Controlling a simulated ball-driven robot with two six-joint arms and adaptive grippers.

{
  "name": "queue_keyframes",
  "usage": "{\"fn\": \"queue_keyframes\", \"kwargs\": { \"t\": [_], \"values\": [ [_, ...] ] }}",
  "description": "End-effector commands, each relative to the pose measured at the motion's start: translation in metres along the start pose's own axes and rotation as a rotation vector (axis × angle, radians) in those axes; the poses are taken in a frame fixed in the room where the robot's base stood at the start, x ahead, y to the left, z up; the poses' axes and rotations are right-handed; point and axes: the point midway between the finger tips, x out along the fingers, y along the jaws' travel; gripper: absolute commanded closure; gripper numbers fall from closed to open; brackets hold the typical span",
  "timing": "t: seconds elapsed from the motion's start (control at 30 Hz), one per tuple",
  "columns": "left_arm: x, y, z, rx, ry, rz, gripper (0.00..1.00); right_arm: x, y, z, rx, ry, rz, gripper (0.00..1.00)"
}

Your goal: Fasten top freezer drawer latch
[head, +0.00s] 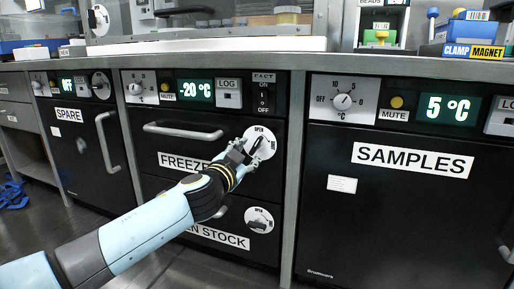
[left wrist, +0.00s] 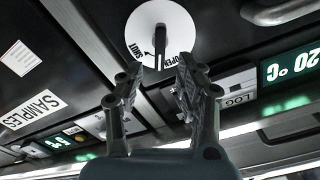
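The top freezer drawer (head: 170,145) has a bar handle (head: 183,131) and a FREEZER label, and looks closed. Its latch is a white disc (head: 262,132) at the drawer's right side, marked OPEN and SHUT. In the left wrist view the disc (left wrist: 143,22) is just beyond my fingertips, with a dark lever (left wrist: 159,40) on it. My right gripper is not in view.
A lower drawer with a similar latch disc (head: 259,219) sits below, partly hidden by my left arm. The SAMPLES fridge (head: 400,210) is to the right and the SPARE unit (head: 80,150) to the left. A metal worktop edge (head: 420,66) runs above.

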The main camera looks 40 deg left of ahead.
Motion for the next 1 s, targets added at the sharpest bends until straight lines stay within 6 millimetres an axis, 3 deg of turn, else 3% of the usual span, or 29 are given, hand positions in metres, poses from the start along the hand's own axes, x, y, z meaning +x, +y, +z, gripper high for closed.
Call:
{"fn": "queue_keyframes", "kwargs": {
  "t": [0.1,0.3,0.7,1.0],
  "values": [
    [0.026,0.000,0.000,0.000,0.000,-0.002,0.63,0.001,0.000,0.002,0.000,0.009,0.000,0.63],
    [0.056,0.000,0.001,-0.001,-0.001,-0.001,0.63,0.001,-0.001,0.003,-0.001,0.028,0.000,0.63],
    [0.066,0.001,0.001,0.000,-0.001,0.001,0.63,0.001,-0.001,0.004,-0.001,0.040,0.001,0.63],
    [0.066,0.001,0.001,0.000,-0.001,0.001,1.00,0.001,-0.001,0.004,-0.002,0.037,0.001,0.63]
  ]
}}
